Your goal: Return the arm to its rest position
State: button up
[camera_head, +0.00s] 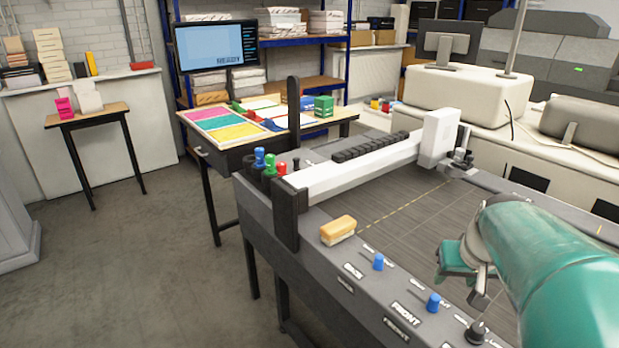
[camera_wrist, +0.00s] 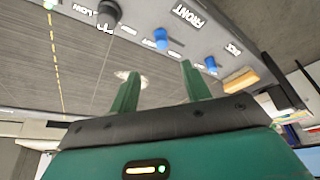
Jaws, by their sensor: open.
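My gripper (camera_head: 466,266) is in the right part of the head view, above the dark bed of a flatbed machine (camera_head: 392,207). My teal arm fills the lower right corner. In the wrist view the two green fingers of my gripper (camera_wrist: 157,88) stand apart with nothing between them. The machine's front panel, with blue knobs (camera_wrist: 162,39) and a black knob (camera_wrist: 108,12), lies beyond the fingertips.
A tan and white block (camera_head: 338,230) sits on the machine's front left edge. A white gantry beam (camera_head: 350,174) crosses the bed. Coloured bottles (camera_head: 265,162) stand at its left end. A table with coloured sheets (camera_head: 222,122) is behind. Open floor lies at left.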

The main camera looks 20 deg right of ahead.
jog(key=shift+a, duration=0.1)
jog(key=s+a+n+y, duration=0.1)
jog(key=a+n, duration=0.1)
jog(key=a, duration=1)
jog(key=s+a+r+n+t+y, duration=0.1)
jog(key=s+a+n, duration=0.1)
jog(key=a, duration=1.1)
jog(key=shift+a+r+n+t, duration=0.3)
jog(key=shift+n, duration=0.2)
jog(key=shift+c, duration=1.3)
jog(key=shift+d, duration=0.1)
jog(key=shift+d, duration=0.1)
